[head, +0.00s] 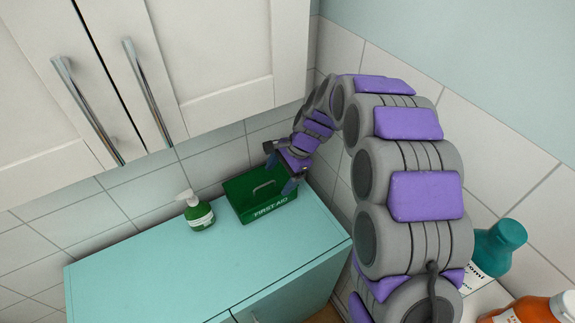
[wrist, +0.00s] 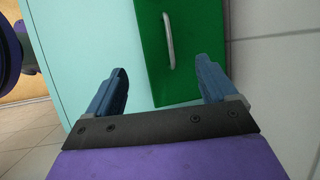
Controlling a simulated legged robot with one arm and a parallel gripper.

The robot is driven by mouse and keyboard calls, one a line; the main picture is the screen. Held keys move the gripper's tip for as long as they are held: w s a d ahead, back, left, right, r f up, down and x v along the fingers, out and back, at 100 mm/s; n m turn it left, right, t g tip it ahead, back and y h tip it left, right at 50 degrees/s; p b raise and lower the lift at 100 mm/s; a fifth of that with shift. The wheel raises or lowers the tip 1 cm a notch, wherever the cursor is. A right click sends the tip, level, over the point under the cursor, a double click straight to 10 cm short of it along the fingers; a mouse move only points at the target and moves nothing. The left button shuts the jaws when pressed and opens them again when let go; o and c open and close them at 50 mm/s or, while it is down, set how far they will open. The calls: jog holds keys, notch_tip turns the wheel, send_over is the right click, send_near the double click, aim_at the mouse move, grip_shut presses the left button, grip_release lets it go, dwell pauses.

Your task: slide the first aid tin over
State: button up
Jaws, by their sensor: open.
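The green first aid tin (head: 258,203) stands on the turquoise cabinet top (head: 190,262), near the wall at its back right corner. White "FIRST AID" lettering shows on its front and a metal handle on its lid. My gripper (head: 279,168) is at the tin's right and back side, its fingers apart. In the wrist view the green tin (wrist: 183,80) and its handle lie beyond the open fingers of my gripper (wrist: 163,90), with nothing between the fingertips. I cannot tell whether a finger touches the tin.
A green pump bottle (head: 199,214) stands just left of the tin. White wall cupboards (head: 200,60) hang above. The front and left of the cabinet top are clear. A teal bottle (head: 497,250) and an orange bottle (head: 545,308) stand at the lower right.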

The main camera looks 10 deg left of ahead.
aim_at(270, 193)
jog(key=b+x, duration=0.1)
jog(key=x, duration=0.4)
jog(key=shift+a+f, duration=0.2)
jog(key=shift+f, duration=0.15)
jog(key=shift+c, duration=0.2)
jog(key=shift+s+d, duration=0.15)
jog(key=shift+s, duration=0.05)
jog(key=c, duration=1.5)
